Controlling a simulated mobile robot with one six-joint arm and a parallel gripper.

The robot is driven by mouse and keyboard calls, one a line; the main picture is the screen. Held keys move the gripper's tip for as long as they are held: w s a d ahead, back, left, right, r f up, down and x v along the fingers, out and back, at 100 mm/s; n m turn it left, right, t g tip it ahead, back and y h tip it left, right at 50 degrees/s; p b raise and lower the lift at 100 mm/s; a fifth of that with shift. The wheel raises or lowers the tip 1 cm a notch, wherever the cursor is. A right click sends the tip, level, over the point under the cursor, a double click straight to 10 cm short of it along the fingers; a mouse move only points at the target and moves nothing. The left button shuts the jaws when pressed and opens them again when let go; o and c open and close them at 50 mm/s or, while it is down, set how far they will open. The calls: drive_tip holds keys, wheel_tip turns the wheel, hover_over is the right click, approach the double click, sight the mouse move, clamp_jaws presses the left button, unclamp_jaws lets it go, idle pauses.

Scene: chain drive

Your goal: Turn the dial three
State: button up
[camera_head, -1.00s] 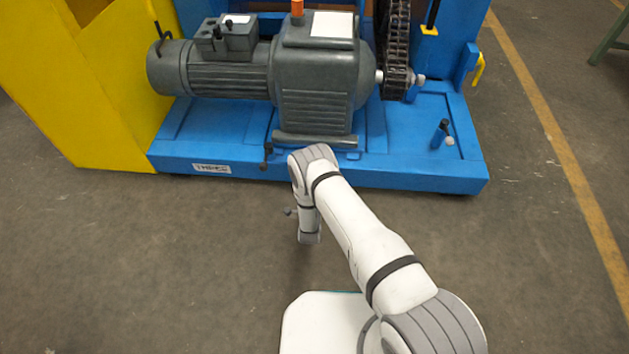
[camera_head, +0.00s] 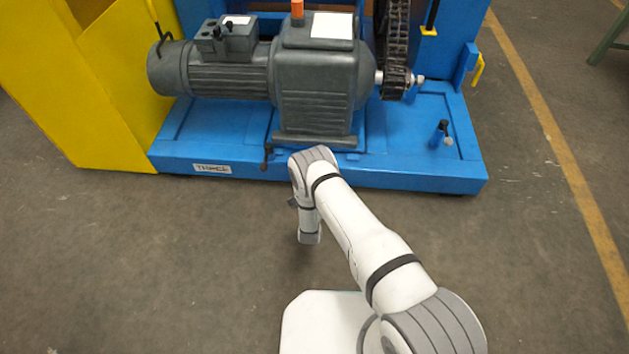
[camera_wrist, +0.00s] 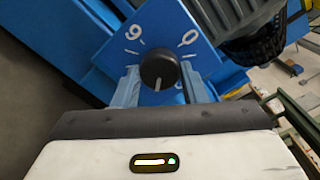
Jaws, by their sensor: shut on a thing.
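In the wrist view, a round black dial (camera_wrist: 160,69) sits on a blue plate (camera_wrist: 160,27). The plate carries white tick marks, a 0 at upper right and a 6 or 9 at upper left. A white line on the dial points down in the picture, slightly left. My gripper (camera_wrist: 160,78) has one pale blue finger at each side of the dial and is shut on it. The lower part of the plate is hidden behind my gripper. In the head view I cannot make out the dial or my fingers.
A blue machine base (camera_head: 400,165) with a label reading THREE (camera_head: 213,169) carries a grey motor (camera_head: 318,85) and a chain (camera_head: 394,45). A yellow panel (camera_head: 70,100) stands at left. A small lever (camera_head: 441,130) rises at the base's right. The floor in front is clear.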

drive_tip(key=shift+m, duration=0.7)
drive_tip(key=o, duration=1)
drive_tip(key=shift+c, duration=0.2)
drive_tip(key=shift+s, duration=0.1)
drive_tip(key=s+p, duration=0.2)
drive_tip(key=s, duration=0.5)
drive_tip(key=shift+s+p, duration=0.3)
drive_tip(key=shift+p, duration=0.1)
drive_tip(key=shift+a, duration=0.15)
